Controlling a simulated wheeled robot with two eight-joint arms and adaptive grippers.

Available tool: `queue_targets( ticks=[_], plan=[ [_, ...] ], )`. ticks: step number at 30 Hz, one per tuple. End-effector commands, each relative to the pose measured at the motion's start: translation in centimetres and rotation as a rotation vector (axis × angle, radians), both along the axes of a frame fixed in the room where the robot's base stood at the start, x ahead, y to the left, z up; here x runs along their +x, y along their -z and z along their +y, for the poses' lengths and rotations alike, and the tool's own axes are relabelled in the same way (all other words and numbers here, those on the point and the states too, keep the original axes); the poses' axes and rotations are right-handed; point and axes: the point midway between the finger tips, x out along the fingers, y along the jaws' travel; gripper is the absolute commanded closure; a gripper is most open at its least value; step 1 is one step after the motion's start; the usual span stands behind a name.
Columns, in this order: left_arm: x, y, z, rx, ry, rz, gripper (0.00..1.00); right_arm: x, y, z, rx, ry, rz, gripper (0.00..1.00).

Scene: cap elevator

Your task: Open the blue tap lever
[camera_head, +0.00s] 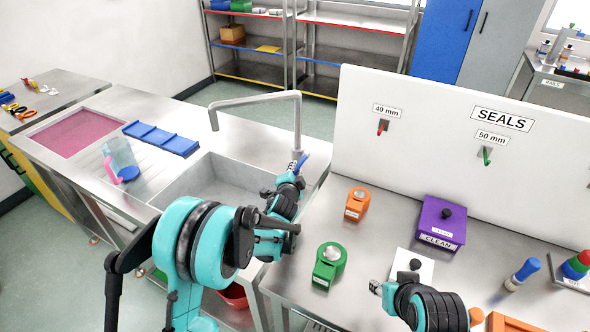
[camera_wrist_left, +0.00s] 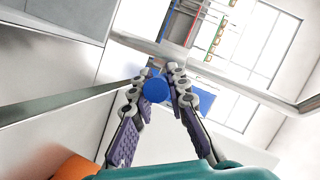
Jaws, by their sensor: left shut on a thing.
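The blue tap lever (camera_head: 303,161) shows at the foot of the grey tap (camera_head: 298,118), at the right rim of the sink. My left gripper (camera_head: 294,172) is at the lever and partly hides it in the head view. In the left wrist view, the lever's round blue end (camera_wrist_left: 155,89) sits between the two fingertips, and the left gripper (camera_wrist_left: 160,80) is shut on it. My right gripper (camera_head: 376,287) is low over the right worktop, near a white sheet; its fingers are too small to judge.
The steel sink (camera_head: 205,185) lies left of the tap. A green device (camera_head: 328,268), an orange device (camera_head: 356,204) and a purple box (camera_head: 440,222) stand on the right worktop. A white SEALS panel (camera_head: 420,140) rises behind them. A pitcher (camera_head: 120,155) stands left of the sink.

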Motion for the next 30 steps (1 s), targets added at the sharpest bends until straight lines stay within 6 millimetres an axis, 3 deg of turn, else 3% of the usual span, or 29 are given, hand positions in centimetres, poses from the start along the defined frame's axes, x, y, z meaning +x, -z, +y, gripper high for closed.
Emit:
queue_targets(
  ticks=[15,30],
  plan=[
    [0.8,-3.8,-0.3,0.139,0.000,0.336,1.00,0.0,-6.2,0.0,0.000,0.000,0.000,0.60],
    [1.6,-4.9,-0.7,0.212,0.000,0.512,1.00,0.0,-8.3,0.0,0.000,0.000,0.000,0.60]
  ],
)
